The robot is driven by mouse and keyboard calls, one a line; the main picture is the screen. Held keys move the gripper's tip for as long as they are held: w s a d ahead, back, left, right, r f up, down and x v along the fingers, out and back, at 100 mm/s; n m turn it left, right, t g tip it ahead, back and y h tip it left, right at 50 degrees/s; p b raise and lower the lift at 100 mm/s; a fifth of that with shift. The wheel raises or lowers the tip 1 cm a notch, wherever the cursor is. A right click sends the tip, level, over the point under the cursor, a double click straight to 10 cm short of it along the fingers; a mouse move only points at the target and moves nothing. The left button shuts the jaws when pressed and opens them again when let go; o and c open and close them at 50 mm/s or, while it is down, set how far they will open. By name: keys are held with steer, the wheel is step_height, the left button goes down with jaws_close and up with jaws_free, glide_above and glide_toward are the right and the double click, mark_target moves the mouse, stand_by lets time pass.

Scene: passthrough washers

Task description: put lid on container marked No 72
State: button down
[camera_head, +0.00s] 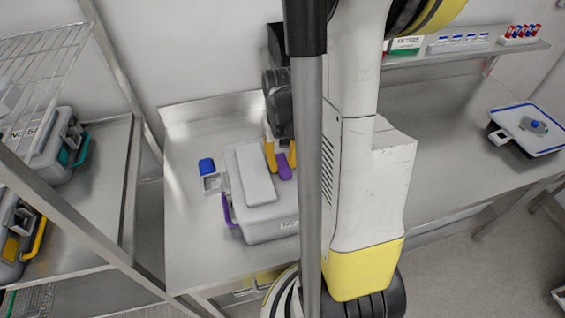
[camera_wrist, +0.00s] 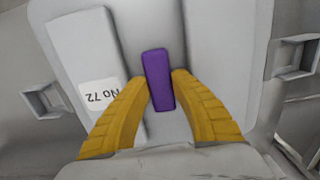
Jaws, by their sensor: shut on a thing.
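A grey container (camera_head: 265,227) with a partly hidden label on its front stands on the steel table. A purple handle (camera_head: 228,210) shows at its left side. A pale grey lid-like top with a raised panel (camera_head: 255,172) lies over it; I cannot tell whether it is fully seated. My gripper (camera_head: 278,155) is at the far right edge of this top, its yellow fingers shut on a purple tab (camera_head: 285,168). In the wrist view the purple tab (camera_wrist: 160,80) stands between the fingertips (camera_wrist: 162,78), and an upside-down label No 72 (camera_wrist: 99,94) shows beside them. My arm hides the container's right side.
Left racks hold a grey box with green handle (camera_head: 48,150) and one with yellow handle (camera_head: 12,240). A blue-rimmed tray (camera_head: 530,128) is at far right. A wall shelf (camera_head: 465,48) holds small racks.

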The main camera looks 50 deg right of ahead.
steer(key=shift+f+b, duration=0.5)
stand_by(0.6)
steer(key=c, duration=1)
jaws_free()
steer(key=shift+r+p, duration=2.65)
steer(key=shift+r, duration=0.95)
